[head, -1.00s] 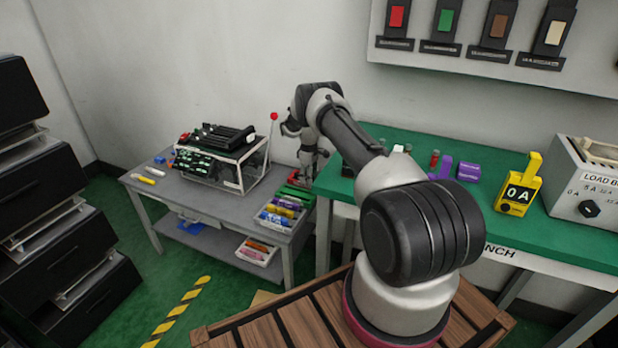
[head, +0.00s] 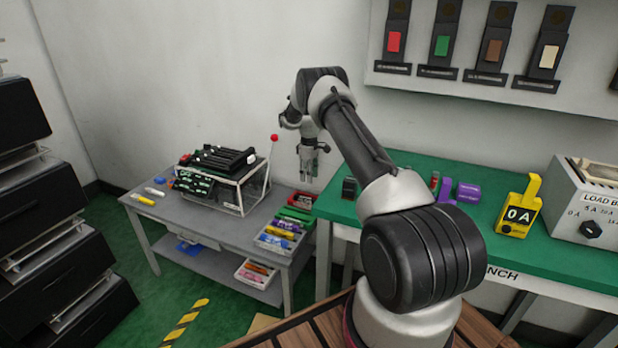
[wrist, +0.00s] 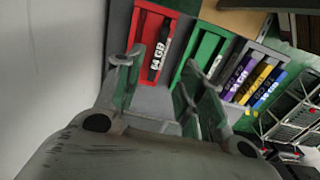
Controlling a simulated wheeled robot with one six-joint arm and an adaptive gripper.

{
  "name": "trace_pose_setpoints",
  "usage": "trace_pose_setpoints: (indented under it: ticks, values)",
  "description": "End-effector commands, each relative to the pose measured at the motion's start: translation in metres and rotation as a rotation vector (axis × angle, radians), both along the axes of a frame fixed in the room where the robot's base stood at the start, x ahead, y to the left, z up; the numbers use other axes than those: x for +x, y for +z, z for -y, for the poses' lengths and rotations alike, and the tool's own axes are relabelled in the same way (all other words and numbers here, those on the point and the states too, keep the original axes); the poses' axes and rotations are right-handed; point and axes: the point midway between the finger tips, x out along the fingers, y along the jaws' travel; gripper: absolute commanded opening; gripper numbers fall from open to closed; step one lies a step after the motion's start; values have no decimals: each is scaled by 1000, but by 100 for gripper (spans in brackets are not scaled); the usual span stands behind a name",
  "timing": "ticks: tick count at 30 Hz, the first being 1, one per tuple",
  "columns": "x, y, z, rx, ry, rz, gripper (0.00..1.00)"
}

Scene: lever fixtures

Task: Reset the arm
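My gripper (head: 312,174) hangs pointing down above the right end of the grey table, between that table and the green bench. In the wrist view my gripper (wrist: 160,85) has its fingers apart with nothing between them. Below and beyond the fingers are a red tray (wrist: 148,50) holding a dark piece marked 64 GB, and a green tray (wrist: 198,62). The red tray also shows in the head view (head: 302,199), just below the gripper.
The grey table (head: 160,208) carries a wire-frame fixture (head: 240,188) with a red-knobbed lever (head: 274,138), and a tray of coloured sticks (head: 280,235). The green bench (head: 400,225) holds purple parts (head: 465,192), a yellow meter (head: 518,210) and a load box (head: 590,200).

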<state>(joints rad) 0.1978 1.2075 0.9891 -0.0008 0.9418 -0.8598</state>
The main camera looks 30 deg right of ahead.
Motion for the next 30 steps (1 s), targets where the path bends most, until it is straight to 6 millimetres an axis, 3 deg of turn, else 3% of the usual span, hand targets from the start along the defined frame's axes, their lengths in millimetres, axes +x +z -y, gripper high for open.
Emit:
trace_pose_setpoints:
  ticks: [9,11,13,17,20,24,30]
  values:
    - [0,1,0,0,-1,1,39]
    - [0,8,-1,-1,-4,5,39]
    - [0,29,-4,-2,-17,15,39]
    - [-9,102,-18,-6,-65,47,39]
    - [-30,170,-33,-7,-118,75,39]
    - [-74,255,-55,-4,-194,117,39]
    - [-161,351,-86,11,-302,178,39]
